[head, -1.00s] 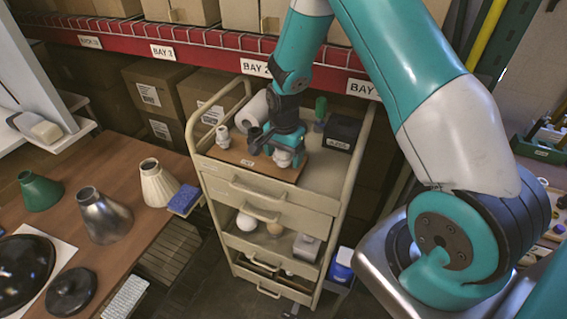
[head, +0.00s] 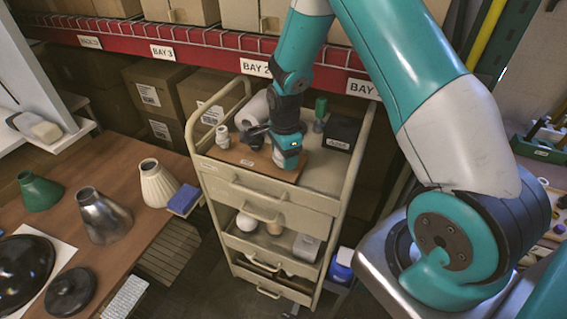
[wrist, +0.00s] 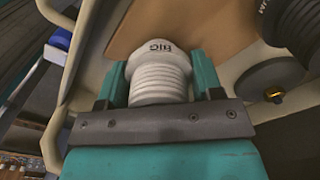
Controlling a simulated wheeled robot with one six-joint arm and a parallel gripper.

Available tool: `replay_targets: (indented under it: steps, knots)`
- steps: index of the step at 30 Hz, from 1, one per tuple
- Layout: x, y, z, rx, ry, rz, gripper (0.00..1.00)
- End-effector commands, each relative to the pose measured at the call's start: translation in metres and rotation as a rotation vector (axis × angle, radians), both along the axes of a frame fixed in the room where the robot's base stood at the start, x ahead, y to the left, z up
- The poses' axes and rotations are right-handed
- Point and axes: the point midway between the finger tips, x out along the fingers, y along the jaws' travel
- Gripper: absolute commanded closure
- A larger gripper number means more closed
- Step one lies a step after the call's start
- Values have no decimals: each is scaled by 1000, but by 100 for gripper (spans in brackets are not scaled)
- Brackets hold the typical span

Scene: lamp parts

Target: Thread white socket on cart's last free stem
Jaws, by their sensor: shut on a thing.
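A ribbed white socket marked "BIG" (wrist: 158,72) is between the teal fingers of my gripper (wrist: 160,82), which are shut on it. In the head view my gripper (head: 287,162) is low over the right front of the brown board (head: 235,158) on the cart top; the held socket is hidden there. Another white socket (head: 223,136) stands upright at the board's left. A dark socket-like part (head: 252,138) is at the board's middle, left of my gripper. I cannot see a stem under the held socket or whether it touches one.
The cart (head: 318,200) also carries a white roll, a green-topped item (head: 320,108) and a black box (head: 342,132). In the wrist view a dark round part (wrist: 268,78) with a brass tip is close on the right. A wooden table (head: 120,160) with lampshades is at left.

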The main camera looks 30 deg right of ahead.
Motion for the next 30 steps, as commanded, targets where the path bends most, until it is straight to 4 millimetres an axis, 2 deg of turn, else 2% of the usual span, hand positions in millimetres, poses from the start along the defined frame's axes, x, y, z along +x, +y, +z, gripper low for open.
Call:
replay_targets:
  steps: [11, 21, 25, 30]
  knots:
    - [2, 1, 1, 2, -7, -50, 78]
    - [1, 2, 0, 3, -8, -538, 78]
    - [1, 2, 0, 4, -9, -618, 78]
    - [1, 2, 0, 4, -9, -623, 78]
